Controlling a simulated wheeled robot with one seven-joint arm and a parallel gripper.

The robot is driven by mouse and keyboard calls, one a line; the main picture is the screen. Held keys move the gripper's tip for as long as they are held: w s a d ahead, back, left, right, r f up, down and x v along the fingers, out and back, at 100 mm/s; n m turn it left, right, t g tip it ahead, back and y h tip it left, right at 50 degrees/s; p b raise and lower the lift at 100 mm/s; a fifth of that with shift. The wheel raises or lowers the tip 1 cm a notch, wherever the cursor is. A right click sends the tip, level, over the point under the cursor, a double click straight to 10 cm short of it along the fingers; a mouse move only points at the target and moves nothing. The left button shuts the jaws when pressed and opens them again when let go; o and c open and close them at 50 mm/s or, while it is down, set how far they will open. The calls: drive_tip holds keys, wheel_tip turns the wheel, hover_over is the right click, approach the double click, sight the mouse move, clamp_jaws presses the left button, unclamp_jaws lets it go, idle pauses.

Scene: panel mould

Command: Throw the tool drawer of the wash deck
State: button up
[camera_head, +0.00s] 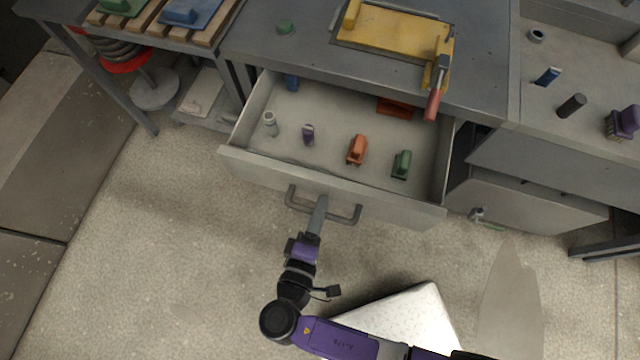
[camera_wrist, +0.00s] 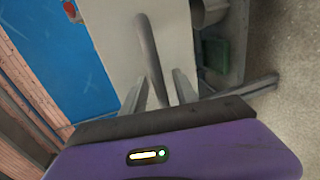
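The drawer (camera_head: 333,191) is pulled well out from under the grey bench (camera_head: 480,60), so its inside shows in the head view. Its front carries a dark bar handle (camera_head: 348,218). My gripper (camera_head: 319,203) reaches up to the middle of this handle. In the wrist view the handle bar (camera_wrist: 149,50) runs between the two fingers of my gripper (camera_wrist: 160,86). The fingers stand apart, with gaps beside the bar. The drawer front (camera_wrist: 178,40) shows behind them. The exact contact between fingers and bar is hidden in the head view.
Inside the drawer lie an orange object (camera_head: 357,150), a green one (camera_head: 402,164) and several others. A yellow fixture (camera_head: 390,35) and a red-handled tool (camera_head: 433,103) are on the bench, the tool overhanging its front edge. A cabinet door (camera_head: 540,205) stands right. Floor is clear left.

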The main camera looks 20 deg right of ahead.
drive_tip(key=b+v, duration=0.1)
drive_tip(key=v, duration=0.6)
drive_tip(key=shift+s+a, duration=0.25)
drive_tip(key=shift+s, duration=0.1)
idle(0.4)
